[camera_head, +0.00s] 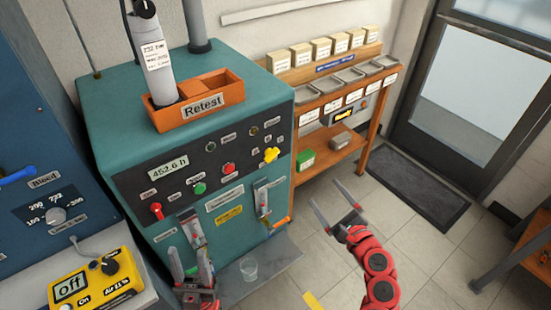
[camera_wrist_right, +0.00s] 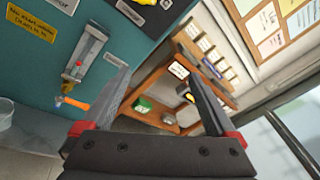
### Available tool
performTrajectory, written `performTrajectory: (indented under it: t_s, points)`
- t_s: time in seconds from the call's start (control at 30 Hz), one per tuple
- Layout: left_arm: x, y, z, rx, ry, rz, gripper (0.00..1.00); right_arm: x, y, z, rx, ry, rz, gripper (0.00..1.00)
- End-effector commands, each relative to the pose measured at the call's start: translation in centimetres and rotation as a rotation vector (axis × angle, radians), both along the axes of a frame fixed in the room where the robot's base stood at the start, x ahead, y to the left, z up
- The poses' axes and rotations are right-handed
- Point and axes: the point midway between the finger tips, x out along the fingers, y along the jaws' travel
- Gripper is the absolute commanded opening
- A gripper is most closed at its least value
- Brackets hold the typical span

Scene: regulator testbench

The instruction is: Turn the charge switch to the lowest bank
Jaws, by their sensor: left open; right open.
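A grey round knob (camera_head: 57,215) sits on a dark plate with several numbers on the blue cabinet at the left; it looks like the charge switch, but the label below it is too small to read surely. Its pointer direction is unclear. My left gripper (camera_head: 190,263) is open and empty in front of the teal bench, right of the knob and apart from it. My right gripper (camera_head: 324,191) is open and empty over the floor, right of the bench. In the right wrist view its fingers (camera_wrist_right: 157,75) stand wide apart with nothing between them.
A yellow box (camera_head: 95,285) reading "Off", with a black knob, sits on the ledge below the blue cabinet. The teal bench (camera_head: 110,110) carries an orange "Retest" tray (camera_head: 205,113) and several switches. A clear glass (camera_head: 249,268) stands on the low shelf.

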Motion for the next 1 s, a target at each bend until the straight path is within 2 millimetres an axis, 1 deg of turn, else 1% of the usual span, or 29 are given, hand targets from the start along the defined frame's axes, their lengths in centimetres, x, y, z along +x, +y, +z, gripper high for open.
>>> performTrajectory:
  t_s: [0.03, 0.1, 0.2, 0.3, 0.37, 0.47, 0.57, 0.8, 1.0]
  points:
    - [0.0, 0.0, 0.0, 0.000, 0.000, 0.000, 0.50, -0.7, 0.7, 1.1, 0.045, -0.001, 0.051, 0.93]
    - [0.0, 0.0, 0.0, 0.000, 0.000, 0.000, 0.50, -1.7, 2.0, 2.3, 0.093, 0.005, 0.125, 0.93]
    - [0.0, 0.0, 0.0, 0.000, 0.000, 0.000, 0.50, -2.7, 3.1, 3.3, 0.132, 0.012, 0.192, 0.93]
    - [0.0, 0.0, 0.1, 0.000, 0.000, 0.000, 0.50, -2.9, 3.8, 3.7, 0.146, 0.016, 0.221, 0.93]
    - [0.0, 0.0, 0.3, 0.000, 0.000, 0.000, 0.50, -2.5, 4.2, 3.9, 0.148, 0.016, 0.228, 0.93]
    - [0.0, 0.0, 0.7, 0.000, 0.000, 0.000, 0.50, -1.3, 5.2, 4.0, 0.146, 0.017, 0.233, 0.93]
    - [0.0, 0.0, 1.2, 0.000, 0.000, 0.000, 0.50, 0.5, 6.5, 4.0, 0.145, 0.017, 0.232, 0.93]
    - [0.0, 0.0, 2.2, 0.000, 0.000, 0.000, 0.50, 5.3, 10.0, 4.0, 0.144, 0.015, 0.230, 0.93]
    - [0.0, 0.0, 2.7, 0.000, 0.000, 0.000, 0.50, 8.5, 12.3, 3.8, 0.144, 0.018, 0.227, 0.93]
